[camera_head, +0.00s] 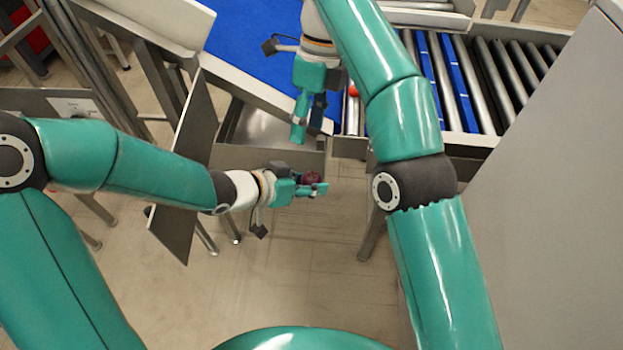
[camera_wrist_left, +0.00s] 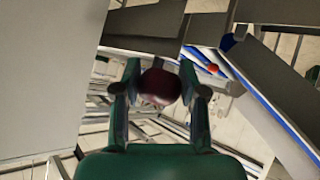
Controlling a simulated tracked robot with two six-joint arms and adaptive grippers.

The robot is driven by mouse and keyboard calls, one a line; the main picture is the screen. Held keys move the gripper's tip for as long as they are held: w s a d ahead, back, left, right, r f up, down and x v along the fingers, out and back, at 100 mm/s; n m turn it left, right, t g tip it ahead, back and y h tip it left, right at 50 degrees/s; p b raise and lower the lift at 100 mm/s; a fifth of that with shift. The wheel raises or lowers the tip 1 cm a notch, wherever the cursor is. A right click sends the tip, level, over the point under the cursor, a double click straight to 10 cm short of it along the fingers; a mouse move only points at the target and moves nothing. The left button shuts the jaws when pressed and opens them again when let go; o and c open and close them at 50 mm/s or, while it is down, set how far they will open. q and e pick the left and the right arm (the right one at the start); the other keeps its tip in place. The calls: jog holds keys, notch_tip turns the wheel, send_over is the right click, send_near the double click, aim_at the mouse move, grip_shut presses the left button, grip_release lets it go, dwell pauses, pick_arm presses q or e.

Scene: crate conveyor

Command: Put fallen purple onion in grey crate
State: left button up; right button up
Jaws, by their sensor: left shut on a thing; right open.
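My left gripper (camera_head: 314,186) is shut on a dark purple onion (camera_head: 312,176), held in the air above the floor in the head view. In the left wrist view the onion (camera_wrist_left: 159,84) sits between the two fingers of my left gripper (camera_wrist_left: 160,90). My right gripper (camera_head: 306,112) is open and points down beside the conveyor, above and slightly left of the onion in the head view. I cannot make out a grey crate for certain in either view.
A blue belt (camera_head: 250,50) runs at the upper middle. A roller conveyor (camera_head: 470,85) with blue strips is at upper right. A small red object (camera_head: 353,91) is by the rollers, partly hidden by my right arm. A grey metal tray (camera_head: 262,128) lies below the belt.

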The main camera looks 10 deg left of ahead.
jog(key=o, duration=0.3)
jog(key=n+t, duration=0.3)
jog(key=n, duration=2.5)
send_near(311, 181)
jog(key=w+d+f, duration=0.1)
jog(key=w+d, duration=0.1)
jog(key=d, duration=0.1)
pick_arm(q)
jog(key=w+d+f+m+g, duration=0.1)
jog(key=w+d+f+m+g+h, duration=0.1)
jog(key=f, duration=0.1)
jog(key=shift+w+m, duration=0.1)
jog(key=shift+m, duration=0.2)
pick_arm(e)
notch_tip(311, 181, down, 12)
jog(key=a, duration=0.2)
jog(key=shift+w+y, duration=0.3)
jog(key=shift+w, duration=0.15)
